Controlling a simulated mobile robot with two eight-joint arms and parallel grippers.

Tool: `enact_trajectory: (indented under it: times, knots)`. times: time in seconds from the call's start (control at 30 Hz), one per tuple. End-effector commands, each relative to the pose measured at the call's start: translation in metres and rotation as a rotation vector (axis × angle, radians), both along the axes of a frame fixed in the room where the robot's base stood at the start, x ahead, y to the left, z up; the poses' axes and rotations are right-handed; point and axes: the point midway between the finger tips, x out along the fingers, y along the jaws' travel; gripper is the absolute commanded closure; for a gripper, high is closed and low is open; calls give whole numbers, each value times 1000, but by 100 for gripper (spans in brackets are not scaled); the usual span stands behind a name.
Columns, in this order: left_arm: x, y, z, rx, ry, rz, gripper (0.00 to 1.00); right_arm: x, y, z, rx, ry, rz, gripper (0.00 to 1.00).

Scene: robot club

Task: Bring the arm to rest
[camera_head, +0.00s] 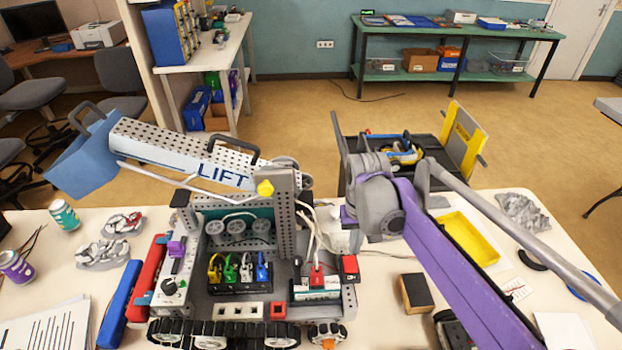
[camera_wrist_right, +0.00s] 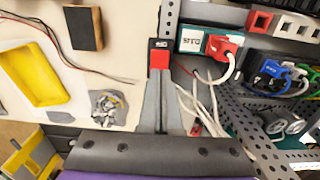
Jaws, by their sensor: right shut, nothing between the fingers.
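My right gripper (camera_head: 356,240) is at the right side of the tabletop robot with the "LIFT" arm (camera_head: 185,155). In the right wrist view its two grey fingers (camera_wrist_right: 160,78) are together with nothing between them. Their tips are at a red switch block (camera_wrist_right: 159,56); I cannot tell if they touch it. In the head view the same red block (camera_head: 349,266) stands at the robot's right edge. My purple arm covers part of the table on the right. My left gripper is not in view.
A yellow tray (camera_head: 466,240) and a dark block (camera_head: 416,293) lie right of the robot. White cables (camera_wrist_right: 205,108) run beside my fingers. Cans, a blue bar (camera_head: 120,303) and paper are at the left. A black crate-like holder stands behind my arm.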

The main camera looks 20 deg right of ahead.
Motion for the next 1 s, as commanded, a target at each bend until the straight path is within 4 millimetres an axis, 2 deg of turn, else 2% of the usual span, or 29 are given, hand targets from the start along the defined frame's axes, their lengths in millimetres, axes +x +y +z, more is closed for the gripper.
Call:
enact_trajectory:
  times: [0.17,0.27,0.47,0.6,0.7,0.83,1.0]
  knots:
    - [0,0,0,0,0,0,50,-5,3,0,-2,-13,7,100]
    - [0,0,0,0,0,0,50,-20,12,0,-8,-53,29,100]
    - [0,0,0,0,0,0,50,-73,38,-13,-29,-208,107,100]
    - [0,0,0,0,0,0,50,-110,53,-31,-43,-323,164,100]
    - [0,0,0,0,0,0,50,-131,60,-44,-49,-389,195,100]
    - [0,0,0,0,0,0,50,-147,66,-58,-54,-447,221,100]
    - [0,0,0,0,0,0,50,-153,68,-63,-56,-474,233,100]
